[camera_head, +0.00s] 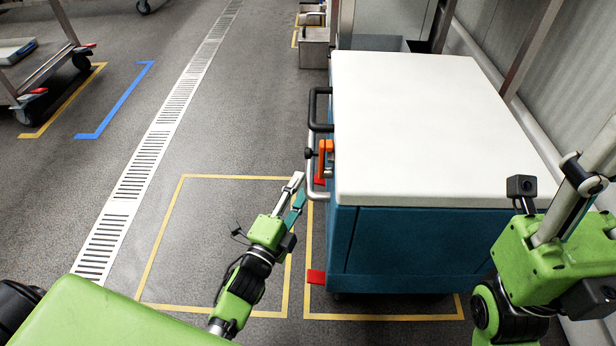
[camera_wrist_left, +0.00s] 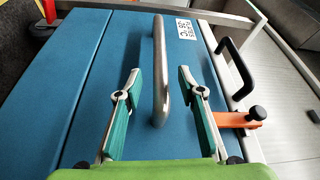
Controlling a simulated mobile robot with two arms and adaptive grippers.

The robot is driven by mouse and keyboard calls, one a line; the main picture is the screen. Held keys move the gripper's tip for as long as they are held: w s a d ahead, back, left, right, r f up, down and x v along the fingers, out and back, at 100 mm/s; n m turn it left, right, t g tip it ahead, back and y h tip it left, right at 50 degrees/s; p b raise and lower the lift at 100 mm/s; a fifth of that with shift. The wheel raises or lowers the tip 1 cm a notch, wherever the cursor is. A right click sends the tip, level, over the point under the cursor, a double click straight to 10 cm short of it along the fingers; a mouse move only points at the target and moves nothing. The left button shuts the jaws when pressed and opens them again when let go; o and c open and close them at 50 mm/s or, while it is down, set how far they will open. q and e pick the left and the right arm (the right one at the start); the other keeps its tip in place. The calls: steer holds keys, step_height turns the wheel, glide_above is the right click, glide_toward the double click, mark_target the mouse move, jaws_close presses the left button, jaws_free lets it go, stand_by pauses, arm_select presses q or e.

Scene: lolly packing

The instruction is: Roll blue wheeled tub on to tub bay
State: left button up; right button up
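The blue wheeled tub (camera_head: 400,248) has a white lid (camera_head: 425,125) and stands upright on the right. A metal handle (camera_head: 312,180) is on its left side. My left gripper (camera_head: 297,188) is at that side. In the left wrist view the metal handle (camera_wrist_left: 160,75) lies between the open fingers of my left gripper (camera_wrist_left: 158,76), with a gap on each side. The blue panel (camera_wrist_left: 75,70) is behind it. My right gripper (camera_head: 585,175) shows in part at the right edge; its fingertips run out of frame.
A yellow-taped floor bay (camera_head: 205,240) left of the tub is empty. Another yellow outline (camera_head: 385,317) surrounds the tub's near end. An orange latch (camera_head: 325,160) and black handle (camera_head: 314,108) stick out on the tub's left. A drain grate (camera_head: 150,150) and a cart (camera_head: 45,70) are further left.

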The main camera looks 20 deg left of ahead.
mark_target(309, 172)
arm_select(q)
steer(key=w, duration=0.2)
steer(key=w+b, duration=0.1)
steer(key=w, duration=0.3)
steer(key=shift+w+d+r+b, duration=0.15)
steer(key=shift+d+r+b, duration=0.1)
steer(key=shift+d+b, duration=0.1)
jaws_close()
